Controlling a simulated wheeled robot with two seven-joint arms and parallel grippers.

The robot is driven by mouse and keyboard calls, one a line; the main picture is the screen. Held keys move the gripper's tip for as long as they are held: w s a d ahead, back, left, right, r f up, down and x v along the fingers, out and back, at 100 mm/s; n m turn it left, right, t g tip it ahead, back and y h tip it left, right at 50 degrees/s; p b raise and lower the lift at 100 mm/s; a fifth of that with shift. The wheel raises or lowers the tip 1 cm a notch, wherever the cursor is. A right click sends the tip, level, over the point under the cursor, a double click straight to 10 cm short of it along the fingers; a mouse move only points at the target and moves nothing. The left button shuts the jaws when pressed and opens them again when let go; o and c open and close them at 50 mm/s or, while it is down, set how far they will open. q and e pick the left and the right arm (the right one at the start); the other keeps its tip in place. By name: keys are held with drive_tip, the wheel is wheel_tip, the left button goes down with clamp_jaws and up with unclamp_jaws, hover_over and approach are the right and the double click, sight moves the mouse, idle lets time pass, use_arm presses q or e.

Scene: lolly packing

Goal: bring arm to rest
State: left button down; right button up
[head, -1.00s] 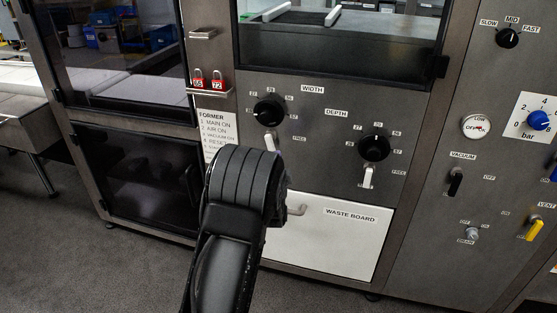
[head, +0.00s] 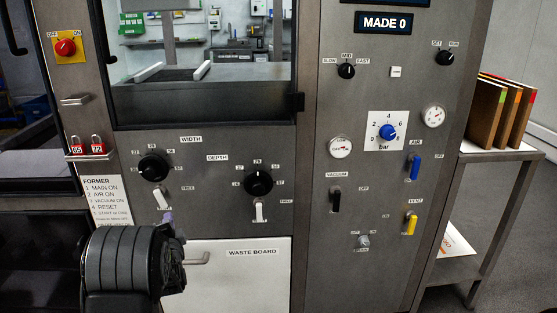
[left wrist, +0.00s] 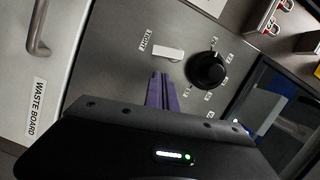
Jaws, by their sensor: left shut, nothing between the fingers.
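My left gripper (head: 168,217) is in front of the machine's lower panel, just below the width knob (head: 153,167) and its small white lever (head: 162,198). My dark arm hides part of the panel beneath it. In the left wrist view its purple fingers (left wrist: 161,90) are together with nothing between them, their tips close to the white lever (left wrist: 168,54) by the black knob (left wrist: 206,69). I cannot tell whether they touch it. My right gripper is in neither view.
The machine panel also holds a depth knob (head: 258,183), a white waste board door (head: 240,275), a pressure dial (head: 387,132), a blue air lever (head: 414,167) and a yellow vent lever (head: 411,222). A side table (head: 500,155) with upright boards (head: 497,112) stands at right.

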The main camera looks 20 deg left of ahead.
use_arm(q)
drive_tip(key=s+d+f+n+g+h, duration=0.2)
drive_tip(key=s+d+f+n+h, duration=0.15)
drive_tip(key=d+f, duration=0.5)
drive_tip(key=s+d+f+n+g+h, duration=0.25)
drive_tip(key=s+d+f, duration=0.35)
drive_tip(key=f, duration=0.4)
drive_tip(key=s+d+f+n+g+h, duration=0.2)
drive_tip(key=s+d+f+n+g, duration=0.15)
drive_tip(key=d+f, duration=0.5)
drive_tip(key=s+d+f+n+g+h, duration=0.1)
drive_tip(key=s+d+f+g+h, duration=0.25)
drive_tip(key=s+d, duration=0.85)
drive_tip(key=s+d+f+g+h, duration=0.2)
drive_tip(key=s+d+f+g, duration=0.15)
drive_tip(key=s+d, duration=0.75)
wheel_tip(320, 180, up, 12)
drive_tip(key=s+a+t+p, duration=0.1)
drive_tip(key=s+a+p, duration=0.1)
drive_tip(key=p, duration=1)
drive_tip(key=shift+f, duration=0.15)
